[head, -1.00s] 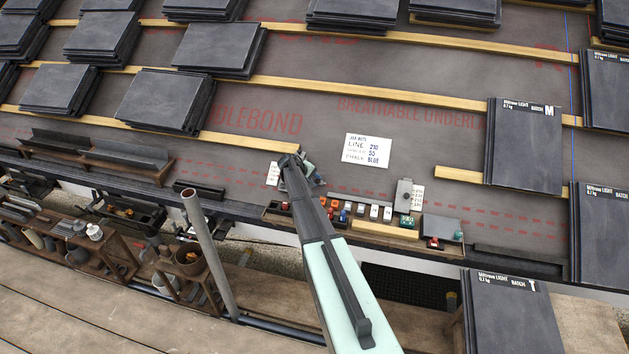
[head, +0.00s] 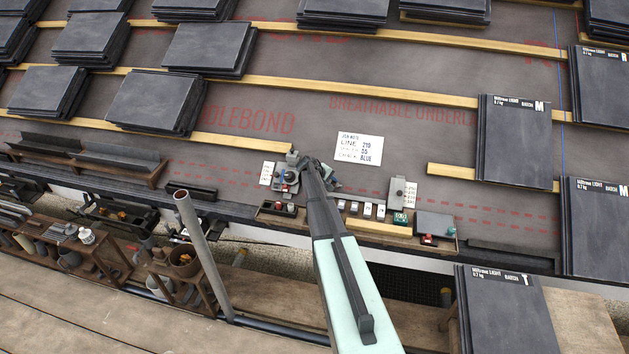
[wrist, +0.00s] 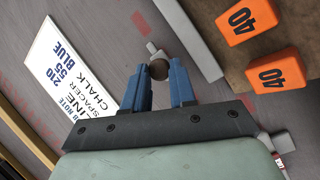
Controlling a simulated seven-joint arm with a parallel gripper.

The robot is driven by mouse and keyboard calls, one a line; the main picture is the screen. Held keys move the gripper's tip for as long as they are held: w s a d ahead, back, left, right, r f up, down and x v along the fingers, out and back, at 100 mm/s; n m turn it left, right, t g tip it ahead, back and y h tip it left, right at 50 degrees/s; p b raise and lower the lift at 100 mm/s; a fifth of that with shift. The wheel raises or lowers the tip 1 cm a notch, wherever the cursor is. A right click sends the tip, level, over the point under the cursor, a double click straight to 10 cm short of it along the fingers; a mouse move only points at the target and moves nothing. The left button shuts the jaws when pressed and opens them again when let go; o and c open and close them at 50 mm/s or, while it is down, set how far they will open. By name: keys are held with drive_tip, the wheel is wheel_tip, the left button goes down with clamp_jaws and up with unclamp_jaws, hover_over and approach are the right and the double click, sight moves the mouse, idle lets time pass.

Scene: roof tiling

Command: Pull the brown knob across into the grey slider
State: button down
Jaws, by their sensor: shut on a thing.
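In the wrist view the brown knob (wrist: 159,69) sits between the blue fingertips of my gripper (wrist: 160,78), which are shut on it. A small light grey piece (wrist: 153,49) shows just beyond the knob; I cannot tell whether it is the grey slider. In the head view my gripper (head: 308,165) is low over the dark roof underlay, just right of a grey fixture (head: 284,178) with small knobs on it. The arm and gripper hide the knob in the head view.
A white note card (head: 359,149) lies right of my gripper. Orange blocks marked 40 (wrist: 250,20) stand at upper right in the wrist view, beside a long grey bar (wrist: 190,38). A grey upright block (head: 401,191) stands farther right. Slate stacks (head: 514,140) lie on the battens.

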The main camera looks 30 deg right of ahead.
drive_tip(key=s+d, duration=1.5)
drive_tip(key=s, duration=0.1)
drive_tip(key=shift+d, duration=0.45)
drive_tip(key=c, duration=1.3)
unclamp_jaws()
drive_tip(key=o, duration=0.4)
drive_tip(key=shift+w, duration=0.1)
drive_tip(key=v, duration=1.4)
drive_tip(key=shift+f, duration=0.1)
